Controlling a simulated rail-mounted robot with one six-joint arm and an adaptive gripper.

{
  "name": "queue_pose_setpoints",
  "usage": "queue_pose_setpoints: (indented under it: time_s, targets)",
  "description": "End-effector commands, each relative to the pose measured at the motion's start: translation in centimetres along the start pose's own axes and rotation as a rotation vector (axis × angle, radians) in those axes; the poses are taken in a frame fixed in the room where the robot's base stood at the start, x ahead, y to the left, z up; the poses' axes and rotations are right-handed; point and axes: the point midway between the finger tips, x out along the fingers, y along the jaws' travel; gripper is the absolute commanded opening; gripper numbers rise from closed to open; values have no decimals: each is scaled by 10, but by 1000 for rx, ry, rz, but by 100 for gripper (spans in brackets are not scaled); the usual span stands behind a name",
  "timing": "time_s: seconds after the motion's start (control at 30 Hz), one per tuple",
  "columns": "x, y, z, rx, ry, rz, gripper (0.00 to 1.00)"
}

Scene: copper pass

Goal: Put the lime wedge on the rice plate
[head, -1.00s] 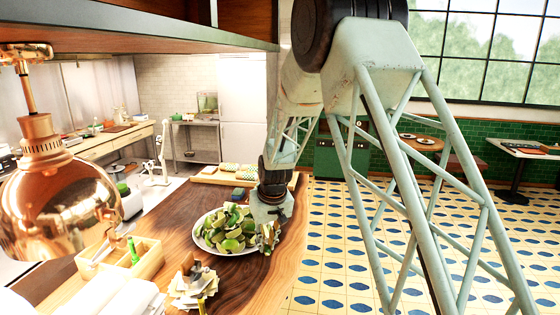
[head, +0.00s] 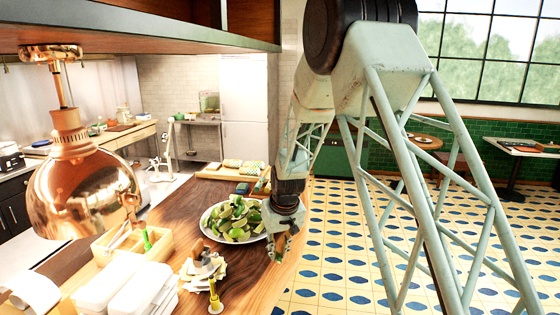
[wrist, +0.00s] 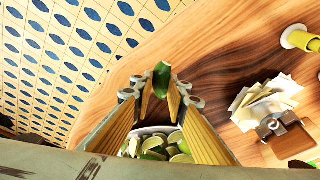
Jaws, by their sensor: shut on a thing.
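My gripper (head: 282,250) hangs over the right edge of the wooden counter, just right of and nearer than the plate of limes. In the wrist view its fingers (wrist: 160,92) are shut on a dark green lime wedge (wrist: 161,78) at the tips. In the head view the held wedge cannot be made out. The white plate (head: 212,236) is heaped with several more lime wedges (head: 236,216); the heap also shows between and below the fingers in the wrist view (wrist: 160,150). I cannot make out a rice plate in either view.
A stack of paper slips (head: 203,268) on a holder and a yellow object (head: 215,298) stand on the near counter. A copper lamp (head: 82,190) hangs at left. Tiled floor lies right.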

Motion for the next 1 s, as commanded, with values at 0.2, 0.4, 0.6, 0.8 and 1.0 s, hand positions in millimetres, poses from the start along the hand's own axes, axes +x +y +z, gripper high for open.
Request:
queue_pose_setpoints:
  time_s: [0.2,0.4,0.6,0.8,1.0]
  targets:
    - [16,38,38,61,-3,19,9]
    - [31,79,86,133,-3,41,9]
    - [41,113,137,206,-3,60,9]
    - [46,137,180,265,-2,74,9]
    - [48,151,208,302,0,83,9]
